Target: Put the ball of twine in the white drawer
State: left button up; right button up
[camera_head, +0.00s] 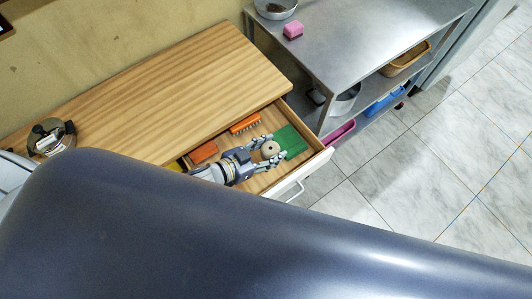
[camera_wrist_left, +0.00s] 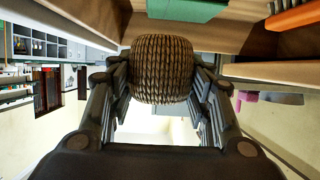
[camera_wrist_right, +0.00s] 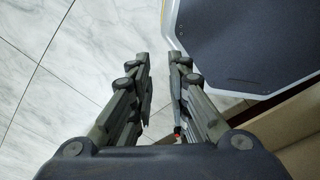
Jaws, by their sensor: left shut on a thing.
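The ball of twine (camera_head: 270,148) is a small round tan-brown ball. It is large and braided in the left wrist view (camera_wrist_left: 163,68). My left gripper (camera_head: 273,151) is shut on it, with a finger on each side. The white drawer (camera_head: 314,165) is pulled out of the wooden cabinet, and the ball appears over its open inside. I cannot tell whether the ball touches anything in the drawer. My right gripper (camera_wrist_right: 161,60) shows only in the right wrist view, empty, with a narrow gap between its fingers, above the tiled floor.
In the drawer lie a green block (camera_head: 291,141), an orange brush (camera_head: 245,123) and an orange-brown block (camera_head: 203,152). The wooden top (camera_head: 170,85) is mostly clear, with a dark round holder (camera_head: 50,138) at its left. A metal table (camera_head: 350,40) stands beside the drawer.

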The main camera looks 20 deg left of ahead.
pick_arm(q)
jog(key=shift+f, duration=0.7)
notch_tip(320, 180, down, 3)
jog(key=shift+f, duration=0.25)
jog(key=shift+f+b, duration=0.65)
pick_arm(e)
jog(key=shift+w+a+f, duration=0.2)
jog(key=shift+a+f, duration=0.05)
jog(key=shift+f, duration=0.4)
pick_arm(q)
jog(key=o, duration=1)
jog(key=shift+r, duration=0.1)
pick_arm(e)
jog(key=shift+a+r, duration=0.1)
jog(key=shift+a, duration=0.05)
